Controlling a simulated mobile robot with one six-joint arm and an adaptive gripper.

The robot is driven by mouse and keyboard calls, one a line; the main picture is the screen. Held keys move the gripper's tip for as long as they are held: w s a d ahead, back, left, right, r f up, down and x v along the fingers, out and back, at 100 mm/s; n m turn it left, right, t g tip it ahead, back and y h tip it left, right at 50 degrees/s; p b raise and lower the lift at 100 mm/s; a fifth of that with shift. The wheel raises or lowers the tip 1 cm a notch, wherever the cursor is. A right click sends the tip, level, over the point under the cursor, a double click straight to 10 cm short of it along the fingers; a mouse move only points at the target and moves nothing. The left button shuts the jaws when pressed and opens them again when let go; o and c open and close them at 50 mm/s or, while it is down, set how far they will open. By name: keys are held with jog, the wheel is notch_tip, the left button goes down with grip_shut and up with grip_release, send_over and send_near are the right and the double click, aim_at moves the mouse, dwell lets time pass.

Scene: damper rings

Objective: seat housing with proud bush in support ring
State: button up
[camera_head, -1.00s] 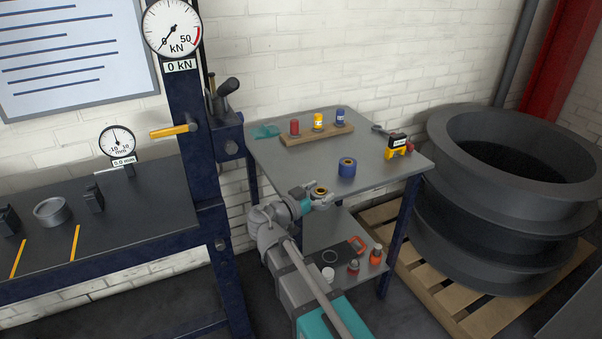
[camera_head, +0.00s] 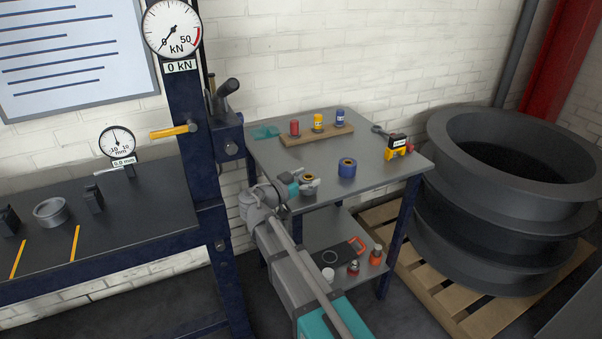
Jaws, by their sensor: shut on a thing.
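The housing (camera_head: 308,178) is small in the head view, with a gold-brown centre at its top that looks like the bush. My gripper (camera_head: 308,184) is shut on it, over the front left part of the grey side table. The fingers hide part of the housing, and how far the bush stands proud is too small to tell. The support ring (camera_head: 51,211) looks like a short grey open ring. It stands on the dark bench at the far left, well away from my gripper, between two dark blocks.
The dark blue press column (camera_head: 196,150) stands between bench and side table (camera_head: 385,172). The table carries a blue-and-yellow roll (camera_head: 347,168), a wooden rack (camera_head: 315,135) of coloured bottles and a yellow-black tool (camera_head: 397,146).

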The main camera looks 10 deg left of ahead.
jog(key=w+a, duration=0.2)
jog(key=w, duration=0.1)
jog(key=shift+w+a, duration=0.3)
jog(key=shift+f+b, duration=0.55)
jog(key=shift+b, duration=0.05)
jog(key=shift+f, duration=0.15)
jog(key=o, duration=1.1)
jog(key=shift+s, duration=0.1)
jog(key=shift+o, duration=0.2)
jog(key=shift+v, duration=3.75)
jog(key=shift+a+f, duration=0.1)
